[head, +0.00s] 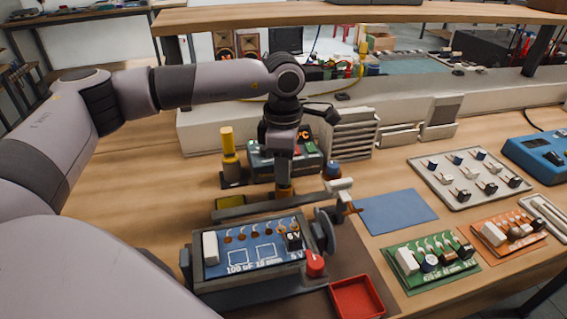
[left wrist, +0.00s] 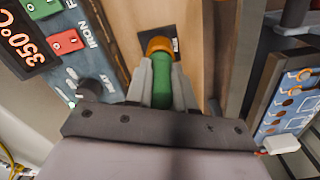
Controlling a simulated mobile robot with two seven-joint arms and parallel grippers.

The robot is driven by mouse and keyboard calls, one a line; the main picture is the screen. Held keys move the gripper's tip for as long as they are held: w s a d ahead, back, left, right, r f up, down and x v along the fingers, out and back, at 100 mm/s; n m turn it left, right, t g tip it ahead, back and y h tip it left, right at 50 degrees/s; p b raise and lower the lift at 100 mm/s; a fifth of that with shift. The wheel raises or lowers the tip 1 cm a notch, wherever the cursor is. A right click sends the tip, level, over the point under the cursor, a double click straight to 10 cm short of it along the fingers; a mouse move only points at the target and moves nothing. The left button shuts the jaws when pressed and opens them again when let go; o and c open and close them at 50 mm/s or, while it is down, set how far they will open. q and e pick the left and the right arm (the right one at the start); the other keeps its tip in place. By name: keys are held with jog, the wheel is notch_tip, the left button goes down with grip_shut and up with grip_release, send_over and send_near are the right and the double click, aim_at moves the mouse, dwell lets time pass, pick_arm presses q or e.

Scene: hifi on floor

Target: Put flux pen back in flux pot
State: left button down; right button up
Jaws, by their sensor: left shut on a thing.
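My left gripper (head: 284,176) points down behind the blue circuit board. In the left wrist view its two grey fingers (left wrist: 161,85) are shut on a green flux pen (left wrist: 162,88). The pen's far end meets an orange round piece (left wrist: 158,44), which looks like the flux pot and stands on a small dark square. In the head view this orange piece (head: 285,190) shows just under the fingers. I cannot tell whether the pen's end is inside it or only above it. The fingers hide the pen in the head view. My right gripper is not in view.
The soldering station (head: 259,159) stands close behind my left gripper. A yellow upright holder (head: 228,143) is to its left. The blue circuit board (head: 262,258) sits in a clamp holder in front. A red tray (head: 358,298) lies at the front. A blue mat (head: 397,211) is bare.

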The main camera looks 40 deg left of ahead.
pick_arm(q)
jog(key=shift+f, duration=0.3)
jog(key=shift+c, duration=1.7)
grip_release()
jog(key=shift+r, duration=0.15)
jog(key=shift+r+p, duration=2.4)
jog(key=shift+r, duration=1)
